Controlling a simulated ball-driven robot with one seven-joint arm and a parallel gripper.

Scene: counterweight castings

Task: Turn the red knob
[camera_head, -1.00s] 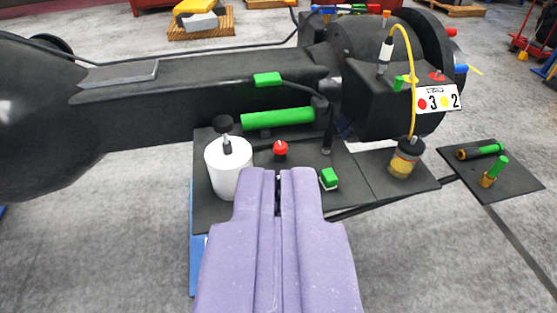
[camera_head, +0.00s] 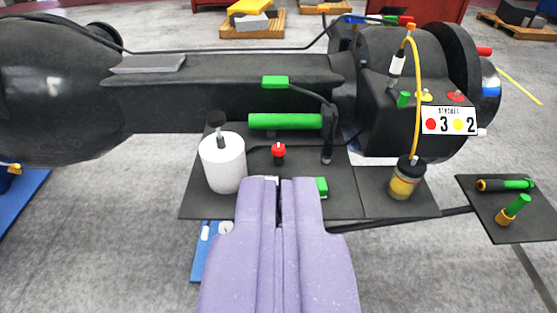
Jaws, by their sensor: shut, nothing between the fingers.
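A small red knob (camera_head: 278,150) with a pointed top stands on a dark plate (camera_head: 345,205) beneath the black casting. My gripper (camera_head: 278,182) is shut and empty, its purple fingers side by side, with their tips just below the knob in the picture. I see a gap between the tips and the knob, but cannot tell the exact distance. Another flat red knob or cap (camera_head: 455,96) sits on top of the black housing at the right, above a label with 3 and 2.
A white cylinder (camera_head: 223,165) with a black top stands left of the knob. A green block (camera_head: 321,187) is right of the fingertips. A green cylinder (camera_head: 285,121) lies behind. A yellow jar (camera_head: 407,178) stands right, with a side plate (camera_head: 530,222) beyond. The black casting (camera_head: 220,75) blocks the back.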

